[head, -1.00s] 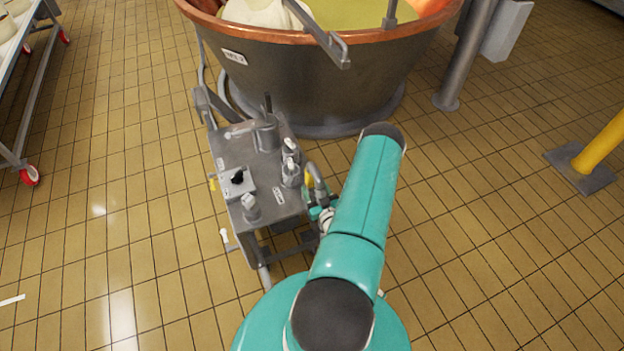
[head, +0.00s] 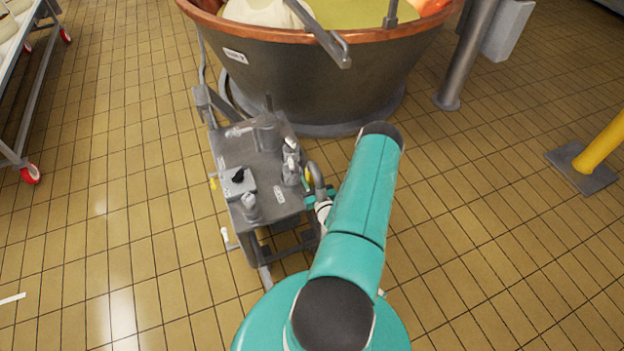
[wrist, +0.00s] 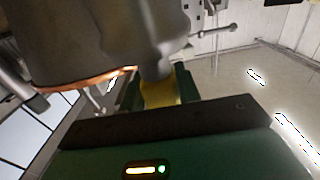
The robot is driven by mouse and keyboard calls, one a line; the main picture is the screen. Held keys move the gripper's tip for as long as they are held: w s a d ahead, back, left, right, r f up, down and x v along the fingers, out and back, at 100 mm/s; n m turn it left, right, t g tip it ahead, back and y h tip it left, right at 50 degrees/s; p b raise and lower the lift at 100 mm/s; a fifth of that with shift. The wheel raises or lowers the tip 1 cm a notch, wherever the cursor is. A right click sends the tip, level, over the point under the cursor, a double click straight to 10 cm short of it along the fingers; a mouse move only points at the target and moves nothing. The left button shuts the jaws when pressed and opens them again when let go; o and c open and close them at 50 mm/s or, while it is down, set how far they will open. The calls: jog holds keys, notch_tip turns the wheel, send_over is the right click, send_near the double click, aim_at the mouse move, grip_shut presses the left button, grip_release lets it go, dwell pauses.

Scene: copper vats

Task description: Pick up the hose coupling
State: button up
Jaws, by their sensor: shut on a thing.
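The hose coupling appears as a yellow piece (wrist: 160,94) with a grey part above it in the wrist view. In the head view its yellow part (head: 309,174) shows at the right side of the grey cart, beside a curved grey pipe. My gripper (wrist: 158,84) is shut on the yellow piece, with one green finger on each side. In the head view my gripper (head: 316,199) is at the cart's right edge, partly hidden by my teal arm. Whether the coupling is still touching the cart cannot be told.
The grey cart (head: 240,155) carries several knobs, valves and a switch box. A large copper-rimmed vat (head: 300,75) stands behind it. A wheeled rack (head: 28,90) is at the left, a grey post (head: 462,60) and yellow post (head: 600,145) at the right. The floor between is clear.

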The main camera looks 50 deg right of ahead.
aim_at(310, 161)
jog(key=shift+r, duration=0.1)
jog(key=shift+r, duration=4.95)
jog(key=shift+r, duration=0.15)
jog(key=shift+r, duration=3.15)
